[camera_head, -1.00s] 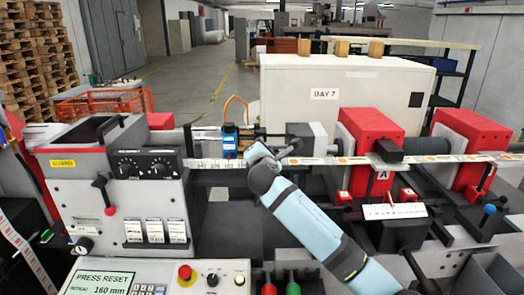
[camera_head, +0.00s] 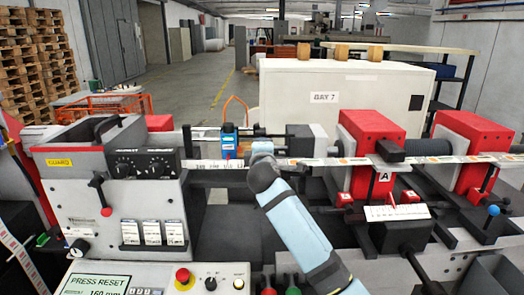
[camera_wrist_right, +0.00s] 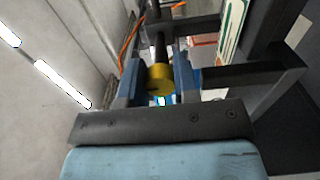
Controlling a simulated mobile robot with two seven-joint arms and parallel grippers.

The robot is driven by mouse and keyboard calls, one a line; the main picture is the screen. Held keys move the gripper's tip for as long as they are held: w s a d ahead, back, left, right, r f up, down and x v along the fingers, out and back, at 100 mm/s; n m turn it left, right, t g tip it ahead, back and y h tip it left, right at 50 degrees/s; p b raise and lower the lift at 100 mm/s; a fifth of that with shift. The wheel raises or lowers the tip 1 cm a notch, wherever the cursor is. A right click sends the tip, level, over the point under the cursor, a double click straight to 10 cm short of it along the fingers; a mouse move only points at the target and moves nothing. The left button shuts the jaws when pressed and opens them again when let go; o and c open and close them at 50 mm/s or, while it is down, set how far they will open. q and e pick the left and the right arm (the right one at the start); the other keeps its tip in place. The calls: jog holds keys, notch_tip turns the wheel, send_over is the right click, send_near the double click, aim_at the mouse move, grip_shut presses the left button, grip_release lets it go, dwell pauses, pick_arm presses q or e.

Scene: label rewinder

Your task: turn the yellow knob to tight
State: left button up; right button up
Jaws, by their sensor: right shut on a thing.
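The yellow knob (camera_wrist_right: 160,80) sits on the end of a dark shaft in the right wrist view. The two blue-grey fingers of my right gripper (camera_wrist_right: 158,74) stand on either side of it, and the gripper is shut on the knob. In the head view my right arm reaches up from the bottom right, with its wrist in front of the label strip (camera_head: 208,166). The knob and fingertips are hidden there behind my wrist. No tight marking can be read on the knob. My left gripper is in neither view.
The blue sensor block (camera_head: 229,140) stands just left of my wrist. Red housings (camera_head: 371,135) stand to the right, and a white cabinet (camera_head: 345,95) is behind.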

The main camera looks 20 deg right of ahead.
dwell(0.5)
jog(key=o, duration=0.9)
